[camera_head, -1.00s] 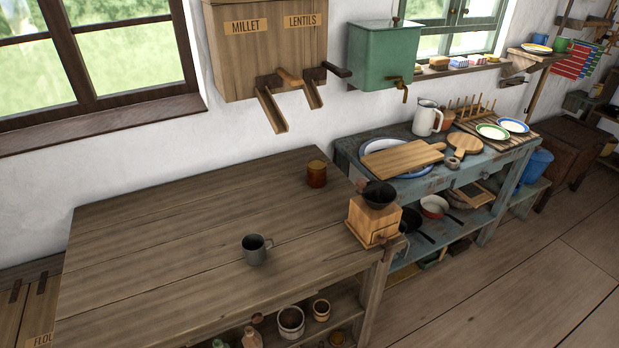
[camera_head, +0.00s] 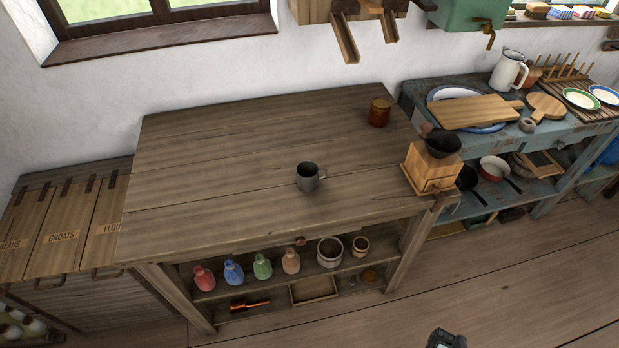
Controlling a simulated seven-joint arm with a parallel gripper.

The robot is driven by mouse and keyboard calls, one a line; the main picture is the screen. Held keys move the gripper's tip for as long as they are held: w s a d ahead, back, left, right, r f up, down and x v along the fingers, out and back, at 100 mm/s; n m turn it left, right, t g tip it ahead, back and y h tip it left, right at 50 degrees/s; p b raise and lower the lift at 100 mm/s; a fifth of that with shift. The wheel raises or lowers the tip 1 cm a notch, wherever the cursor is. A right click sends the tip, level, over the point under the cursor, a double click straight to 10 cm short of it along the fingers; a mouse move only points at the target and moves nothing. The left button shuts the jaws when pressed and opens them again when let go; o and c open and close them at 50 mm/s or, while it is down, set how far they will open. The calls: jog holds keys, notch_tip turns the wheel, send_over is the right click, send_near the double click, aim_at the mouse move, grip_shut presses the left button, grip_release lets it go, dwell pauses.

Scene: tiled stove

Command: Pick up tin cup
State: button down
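The tin cup (camera_head: 306,180) is a small dark grey metal mug. It stands upright on the wooden table (camera_head: 200,190), right of the middle, with its handle pointing right. Nothing touches it or covers it. A small dark grey piece (camera_head: 447,340) shows at the bottom edge, in front of the table; it may be part of my arm, but I cannot tell which part. No gripper fingers are visible.
A brown jar (camera_head: 379,113) stands at the table's back right, and a coffee grinder (camera_head: 432,165) at its right edge. Bottles and pots fill the shelf (camera_head: 215,291) below. The tabletop left of the cup is clear.

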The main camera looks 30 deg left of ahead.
jog(key=c, duration=1.8)
grip_release()
jog(key=o, duration=1.6)
jog(key=shift+o, duration=0.2)
jog(key=shift+w, duration=0.1)
